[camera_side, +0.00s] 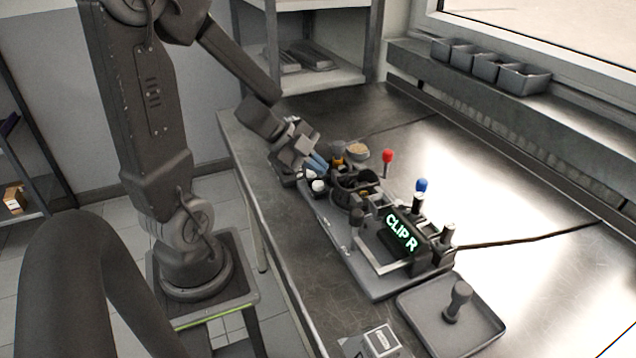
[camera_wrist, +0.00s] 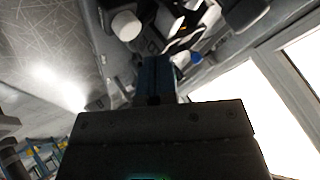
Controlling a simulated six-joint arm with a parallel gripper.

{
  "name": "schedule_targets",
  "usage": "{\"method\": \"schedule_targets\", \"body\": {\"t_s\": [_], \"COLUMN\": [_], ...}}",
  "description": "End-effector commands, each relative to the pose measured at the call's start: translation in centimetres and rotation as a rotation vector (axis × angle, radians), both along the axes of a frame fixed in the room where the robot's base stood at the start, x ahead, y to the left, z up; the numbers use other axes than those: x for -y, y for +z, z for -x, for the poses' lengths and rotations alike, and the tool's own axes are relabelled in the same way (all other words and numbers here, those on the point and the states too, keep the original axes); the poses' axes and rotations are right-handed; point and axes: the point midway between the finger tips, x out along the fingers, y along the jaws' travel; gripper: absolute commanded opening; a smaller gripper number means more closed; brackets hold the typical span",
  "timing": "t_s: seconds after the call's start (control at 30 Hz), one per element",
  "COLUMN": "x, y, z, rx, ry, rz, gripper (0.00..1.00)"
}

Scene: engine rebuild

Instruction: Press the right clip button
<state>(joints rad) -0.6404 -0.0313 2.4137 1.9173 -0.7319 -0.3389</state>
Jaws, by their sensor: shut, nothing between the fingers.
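The lit display (camera_side: 400,231) on the fixture reads "CLIP R" in green letters. My gripper (camera_side: 321,164) is shut and empty, its blue fingers pointing down at the far left end of the fixture (camera_side: 378,287). A round white cap (camera_side: 319,186) stands just below the fingertips in the side view, apparently apart from them. In the wrist view, my gripper's blue fingers (camera_wrist: 156,66) are together, and a white cap (camera_wrist: 126,25) is up and left of them. I cannot tell which part is the right clip button; it may be hidden by the fingers or nearby dark parts.
A red-knobbed lever (camera_side: 387,157) and a blue-knobbed lever (camera_side: 422,186) rise behind the fixture. A round dish (camera_side: 357,151) sits near the gripper. A grey tray (camera_side: 423,310) and a small box (camera_side: 380,341) are at the near end. The bench (camera_side: 510,205) is clear at right.

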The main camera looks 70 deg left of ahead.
Motion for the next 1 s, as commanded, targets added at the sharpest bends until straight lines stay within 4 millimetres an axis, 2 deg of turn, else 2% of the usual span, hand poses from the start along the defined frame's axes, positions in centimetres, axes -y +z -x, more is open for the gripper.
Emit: {"method": "schedule_targets", "body": {"t_s": [0.4, 1.0], "x": [0.0, 0.0], "y": [3.8, 4.0], "z": [0.0, 0.0], "rx": [0.002, 0.0], "ry": [-0.001, 0.001], "rz": [-0.003, -0.001], "gripper": [0.0, 0.0]}}
